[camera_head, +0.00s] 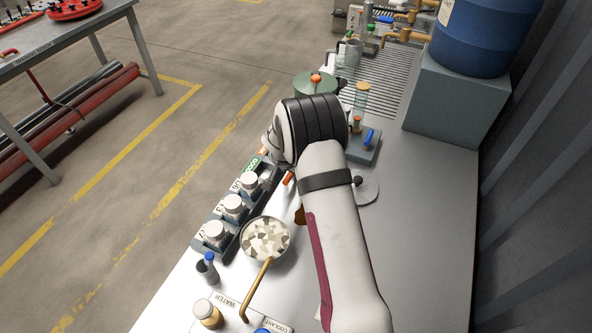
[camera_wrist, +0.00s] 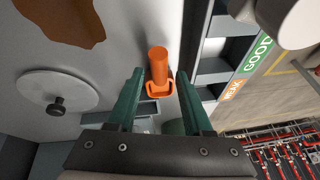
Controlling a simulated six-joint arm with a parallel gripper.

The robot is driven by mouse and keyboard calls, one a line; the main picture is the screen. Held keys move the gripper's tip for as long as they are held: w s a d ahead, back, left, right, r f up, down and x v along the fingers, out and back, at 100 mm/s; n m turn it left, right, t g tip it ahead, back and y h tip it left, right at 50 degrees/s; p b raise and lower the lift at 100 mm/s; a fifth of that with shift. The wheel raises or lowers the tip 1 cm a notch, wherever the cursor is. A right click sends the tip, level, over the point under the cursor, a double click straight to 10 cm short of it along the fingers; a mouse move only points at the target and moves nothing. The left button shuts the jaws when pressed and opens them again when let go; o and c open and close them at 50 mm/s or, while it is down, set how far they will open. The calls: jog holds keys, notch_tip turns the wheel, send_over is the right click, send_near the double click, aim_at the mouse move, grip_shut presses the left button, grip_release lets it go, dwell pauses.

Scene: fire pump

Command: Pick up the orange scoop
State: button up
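The orange scoop (camera_wrist: 158,66) lies on the grey bench in the wrist view, with a cylindrical part pointing away from my gripper and a squarish open loop at its near end. In the head view a small orange piece (camera_head: 289,178), likely part of it, shows at the left edge of my arm. My gripper (camera_wrist: 160,74) has two green fingers spread apart, one on each side of the scoop, with visible gaps between fingers and scoop. I cannot tell how high the fingertips are above the bench. In the head view my arm hides the gripper.
A rack (camera_head: 232,212) with several white-capped jars stands left of my arm. A round pan of pale chunks (camera_head: 266,238) is nearer. A grey disc lid with black knob (camera_wrist: 57,85) lies left of the scoop. A GOOD/WEAK strip (camera_wrist: 248,70) is right. Bench right of my arm is clear.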

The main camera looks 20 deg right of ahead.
grip_shut()
jog(key=shift+r, duration=0.1)
jog(key=shift+r, duration=0.3)
jog(key=s+d+r, duration=0.7)
jog(key=d+r, duration=0.1)
jog(key=r, duration=0.2)
jog(key=shift+s+d+r, duration=0.15)
jog(key=shift+s+d, duration=0.2)
jog(key=shift+s, duration=0.05)
jog(key=shift+c, duration=2.2)
grip_release()
grip_shut()
